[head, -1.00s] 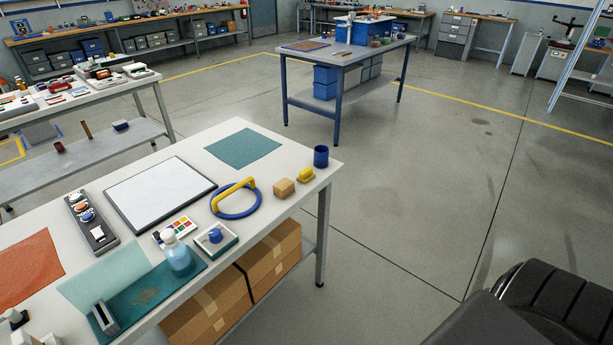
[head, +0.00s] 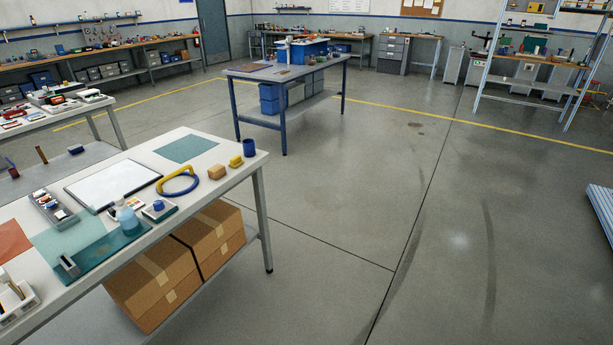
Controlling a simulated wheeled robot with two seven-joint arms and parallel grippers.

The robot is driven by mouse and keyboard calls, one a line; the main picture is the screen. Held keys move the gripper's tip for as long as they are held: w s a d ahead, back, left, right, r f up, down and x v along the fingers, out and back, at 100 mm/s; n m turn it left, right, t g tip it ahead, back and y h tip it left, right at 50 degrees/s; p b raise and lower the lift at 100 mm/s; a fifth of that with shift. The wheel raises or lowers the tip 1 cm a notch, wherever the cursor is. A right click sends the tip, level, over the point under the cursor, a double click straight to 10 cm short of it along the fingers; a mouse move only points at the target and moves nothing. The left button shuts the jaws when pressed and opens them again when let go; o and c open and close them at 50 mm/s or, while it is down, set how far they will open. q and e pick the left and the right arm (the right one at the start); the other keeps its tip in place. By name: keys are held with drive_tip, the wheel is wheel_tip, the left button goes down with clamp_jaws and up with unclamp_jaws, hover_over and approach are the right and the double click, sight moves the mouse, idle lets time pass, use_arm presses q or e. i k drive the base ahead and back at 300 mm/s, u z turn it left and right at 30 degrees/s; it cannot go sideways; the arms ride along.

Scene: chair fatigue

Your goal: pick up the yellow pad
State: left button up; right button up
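A small yellow pad-like piece (head: 236,162) lies near the right end of the white table (head: 222,150) in the head view. It sits between a tan wooden block (head: 217,172) and a dark blue cup (head: 249,148), apart from both. Its fine shape is too small to tell. Neither of my grippers is in view.
A blue table (head: 288,70) stands behind. The floor at right is mostly clear.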

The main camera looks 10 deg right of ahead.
sight(236, 161)
drive_tip(key=z, duration=0.65)
drive_tip(key=i, duration=1.2)
drive_tip(key=u, duration=0.6)
drive_tip(key=i, duration=0.65)
drive_tip(key=u, duration=0.75)
